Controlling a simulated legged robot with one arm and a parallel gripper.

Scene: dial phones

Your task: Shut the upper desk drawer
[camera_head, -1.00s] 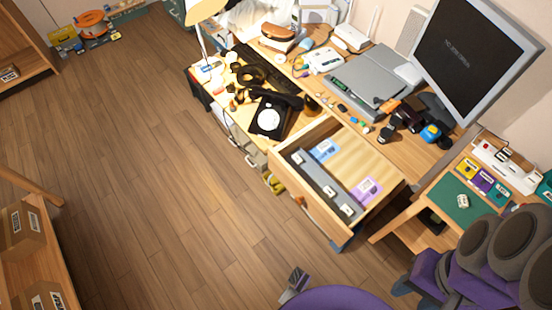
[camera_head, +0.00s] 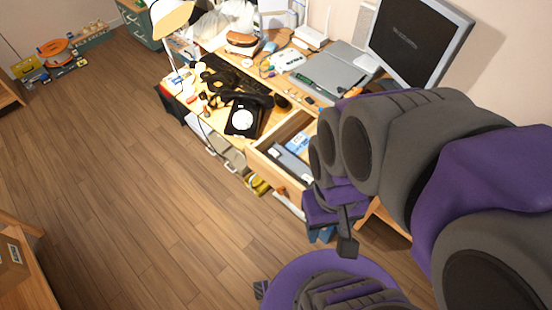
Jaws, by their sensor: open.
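The upper desk drawer (camera_head: 276,174) is light wood and stands pulled out from the desk (camera_head: 203,112). Its left side and part of its front panel show. My arm hides its right part. Inside I see a grey strip-like object (camera_head: 291,164) and a blue-and-white item (camera_head: 299,143). My gripper (camera_head: 342,238), purple and dark grey, is open and empty, at the right end of the drawer front as seen in the picture. I cannot tell whether it touches the drawer.
A black dial phone (camera_head: 244,119), a keyboard and small items crowd the desk top. A monitor (camera_head: 415,42) stands at the back right. The wooden floor (camera_head: 150,190) left of the desk is clear.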

